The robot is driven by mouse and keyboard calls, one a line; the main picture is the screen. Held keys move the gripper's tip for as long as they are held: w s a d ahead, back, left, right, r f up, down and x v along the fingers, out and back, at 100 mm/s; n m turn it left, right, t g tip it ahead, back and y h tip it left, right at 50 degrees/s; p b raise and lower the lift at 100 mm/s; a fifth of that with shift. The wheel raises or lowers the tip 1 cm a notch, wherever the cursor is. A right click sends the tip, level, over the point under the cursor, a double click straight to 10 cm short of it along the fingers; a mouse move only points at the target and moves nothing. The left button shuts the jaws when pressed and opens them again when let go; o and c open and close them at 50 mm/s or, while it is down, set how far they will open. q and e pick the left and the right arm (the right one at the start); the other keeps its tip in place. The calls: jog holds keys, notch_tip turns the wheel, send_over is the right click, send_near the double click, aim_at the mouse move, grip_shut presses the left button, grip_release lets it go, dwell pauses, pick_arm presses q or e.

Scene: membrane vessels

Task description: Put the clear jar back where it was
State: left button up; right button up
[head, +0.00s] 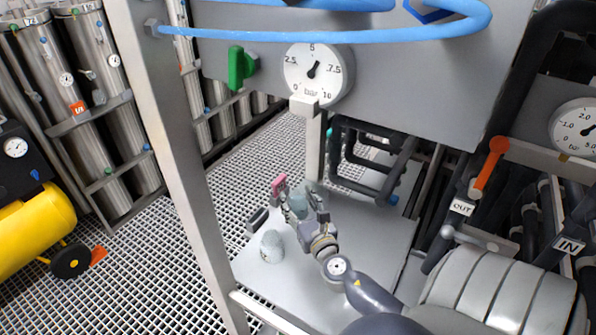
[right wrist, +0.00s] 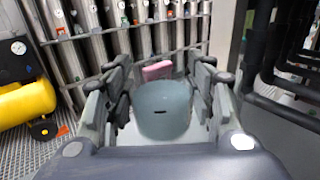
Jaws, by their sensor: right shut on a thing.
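My right gripper (head: 298,196) is over the grey platform (head: 375,240) in the head view, its fingers on both sides of a blue-grey jar (head: 300,207). I take this to be the clear jar. Whether the jar's base touches the platform cannot be told. My left gripper is not in view.
A pale speckled rounded object (head: 271,247) and a dark block (head: 257,219) are on the platform left of my gripper. A pink object (right wrist: 157,70) is just beyond the jar. A metal post (head: 178,150) rises at left; dark pipes (head: 372,160) run behind. The platform's front left is bare.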

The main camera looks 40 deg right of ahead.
aim_at(302, 220)
notch_tip(302, 220, down, 2)
jog(key=shift+b, duration=0.3)
notch_tip(302, 220, down, 2)
jog(key=shift+f+b, duration=0.2)
jog(key=shift+b, duration=0.45)
jog(key=shift+f, duration=0.3)
jog(key=shift+f, duration=0.1)
jog(key=o, duration=0.8)
jog(key=shift+f, duration=0.1)
jog(key=o, duration=0.4)
jog(key=shift+o, duration=0.2)
